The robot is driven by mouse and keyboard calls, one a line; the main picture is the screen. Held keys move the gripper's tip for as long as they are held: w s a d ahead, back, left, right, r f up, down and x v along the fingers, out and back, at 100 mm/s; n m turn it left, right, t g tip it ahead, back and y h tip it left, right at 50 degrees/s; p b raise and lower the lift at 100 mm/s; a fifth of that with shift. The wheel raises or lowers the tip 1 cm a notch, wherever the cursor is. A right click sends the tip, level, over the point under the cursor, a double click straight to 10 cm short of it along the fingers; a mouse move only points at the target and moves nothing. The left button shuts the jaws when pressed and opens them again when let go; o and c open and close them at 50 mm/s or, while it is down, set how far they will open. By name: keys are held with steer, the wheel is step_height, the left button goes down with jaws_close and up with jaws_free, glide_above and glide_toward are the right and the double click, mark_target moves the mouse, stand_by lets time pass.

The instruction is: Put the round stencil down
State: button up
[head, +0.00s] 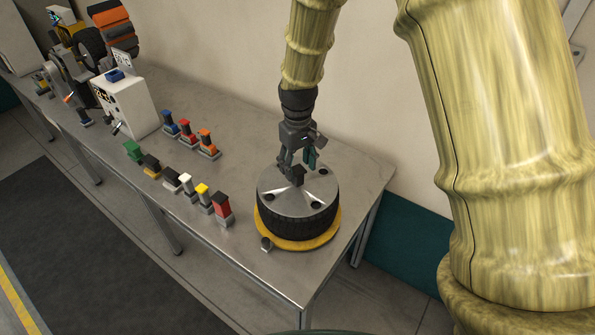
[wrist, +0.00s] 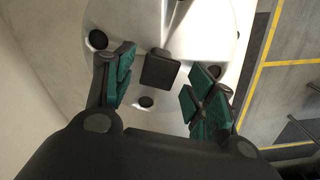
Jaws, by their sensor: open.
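The round stencil (head: 287,201) is a flat grey metal disc with dark round holes and a black block handle (head: 297,174) at its middle. It lies on top of a black tyre (head: 297,222) on a yellow round base. In the wrist view the stencil (wrist: 200,52) looks pale, with its black handle (wrist: 160,69) between the fingers. My gripper (head: 299,165) is directly over the handle. Its green-padded fingers (wrist: 163,85) are spread apart, with gaps on both sides of the handle.
The yellow base (head: 290,244) stands near the right end of the grey metal table (head: 240,262). Several coloured-topped blocks (head: 187,184) stand in rows to its left. A white box (head: 127,103), a machine and orange-and-black rolls are farther left. A wall is behind.

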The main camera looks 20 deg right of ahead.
step_height(320, 180, up, 10)
steer(key=b, duration=0.3)
